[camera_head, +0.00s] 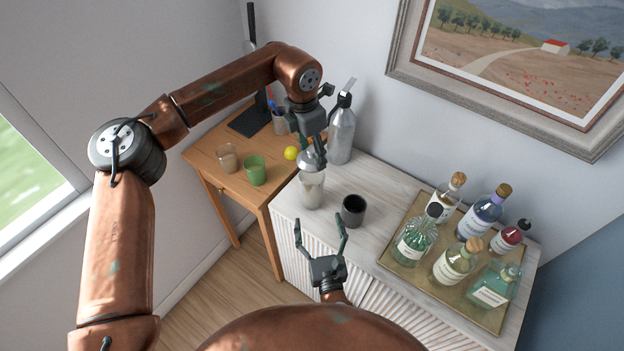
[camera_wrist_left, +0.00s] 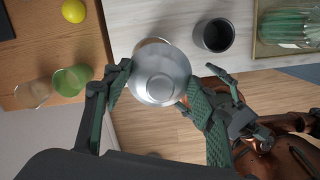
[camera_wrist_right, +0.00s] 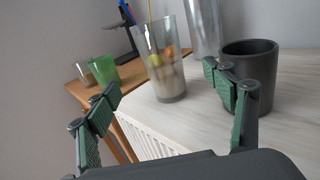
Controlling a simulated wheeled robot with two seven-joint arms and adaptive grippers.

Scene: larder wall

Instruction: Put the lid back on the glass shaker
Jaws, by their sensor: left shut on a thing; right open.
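The glass shaker (camera_head: 312,194) stands upright on the white cabinet's left end, with cloudy contents low inside. In the right wrist view the glass (camera_wrist_right: 168,82) has no lid seated on its rim; a thin yellowish stick shows at it. My left gripper (camera_head: 311,148) is shut on the silver domed lid (camera_head: 311,160), above the glass. The lid (camera_wrist_left: 162,75) sits between the fingers in the left wrist view and hides most of the glass. My right gripper (camera_head: 320,238) is open and empty, in front of the cabinet, nearer than the glass.
A dark cup (camera_head: 353,211) stands right of the glass, and a steel siphon (camera_head: 342,134) behind. A tray (camera_head: 388,254) of several bottles is farther right. A wooden table (camera_head: 232,197) at left holds a green glass (camera_head: 255,171), a clear glass (camera_head: 227,158) and a lemon (camera_head: 291,153).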

